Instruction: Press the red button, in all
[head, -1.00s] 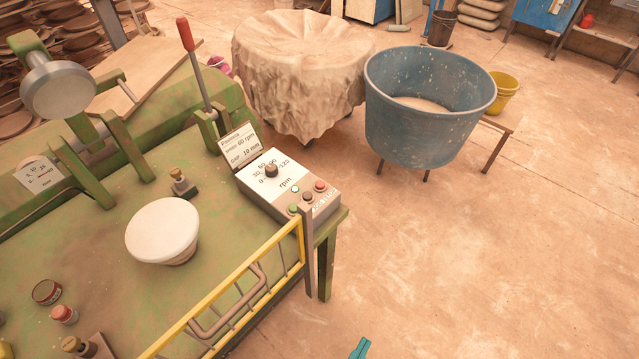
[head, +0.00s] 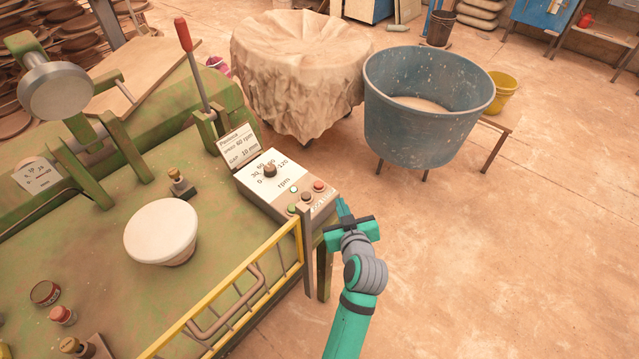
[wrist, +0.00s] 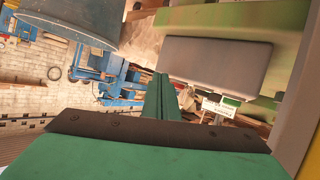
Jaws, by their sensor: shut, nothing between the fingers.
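The control box (head: 272,183) sits at the right edge of the green table, with a dial, an rpm scale and small buttons on its sloped face. The red button (head: 319,186) is at the box's right end. In the wrist view the shut fingers (wrist: 161,98) point past the grey side of the box (wrist: 215,62); the buttons are hidden there.
A yellow guard rail (head: 240,290) with an upright post runs along the table's near edge, close to my arm. A red-knobbed lever (head: 184,36) stands behind the box. A blue tub (head: 425,125) and a cloth-covered round thing (head: 298,85) stand beyond. Floor at right is clear.

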